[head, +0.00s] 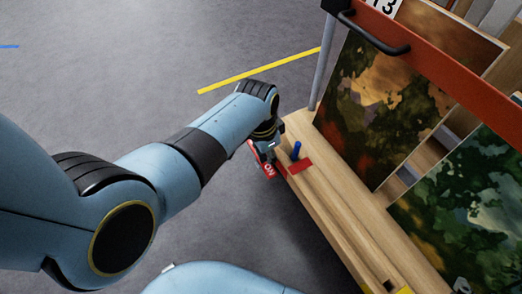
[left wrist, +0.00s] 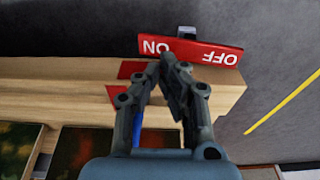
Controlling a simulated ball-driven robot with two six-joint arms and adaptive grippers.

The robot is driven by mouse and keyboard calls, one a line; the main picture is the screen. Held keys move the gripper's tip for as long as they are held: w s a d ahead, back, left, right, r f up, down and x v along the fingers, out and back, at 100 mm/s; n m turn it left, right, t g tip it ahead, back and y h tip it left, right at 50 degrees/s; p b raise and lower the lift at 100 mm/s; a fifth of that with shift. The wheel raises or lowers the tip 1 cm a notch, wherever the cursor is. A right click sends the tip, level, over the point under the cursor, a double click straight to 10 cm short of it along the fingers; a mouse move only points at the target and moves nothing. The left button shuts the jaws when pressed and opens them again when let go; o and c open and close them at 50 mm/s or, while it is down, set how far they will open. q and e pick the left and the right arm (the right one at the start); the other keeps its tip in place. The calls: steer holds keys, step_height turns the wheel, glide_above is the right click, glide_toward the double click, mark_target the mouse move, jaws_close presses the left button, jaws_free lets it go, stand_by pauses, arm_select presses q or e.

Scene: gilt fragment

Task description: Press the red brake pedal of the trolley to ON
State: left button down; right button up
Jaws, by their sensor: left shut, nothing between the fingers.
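The red brake pedal (head: 267,170) is at the near left edge of the trolley's wooden deck, partly hidden by my left arm in the head view. In the left wrist view the pedal (left wrist: 208,52) is a red bar with upside-down white lettering, ON on the left half and OFF on the right. My left gripper (left wrist: 167,60) is shut and empty, its tips overlapping the pedal's edge near ON. I cannot tell whether they touch it. In the head view the gripper (head: 270,143) is mostly hidden behind my wrist. My right gripper is not in view.
The trolley's wooden deck (head: 335,210) carries a blue peg (head: 296,150) and a red patch (head: 301,165) close to the gripper. Paintings (head: 375,110) stand behind a red rail (head: 440,60) with a black handle. Grey floor with a yellow line (head: 255,71) is clear at left.

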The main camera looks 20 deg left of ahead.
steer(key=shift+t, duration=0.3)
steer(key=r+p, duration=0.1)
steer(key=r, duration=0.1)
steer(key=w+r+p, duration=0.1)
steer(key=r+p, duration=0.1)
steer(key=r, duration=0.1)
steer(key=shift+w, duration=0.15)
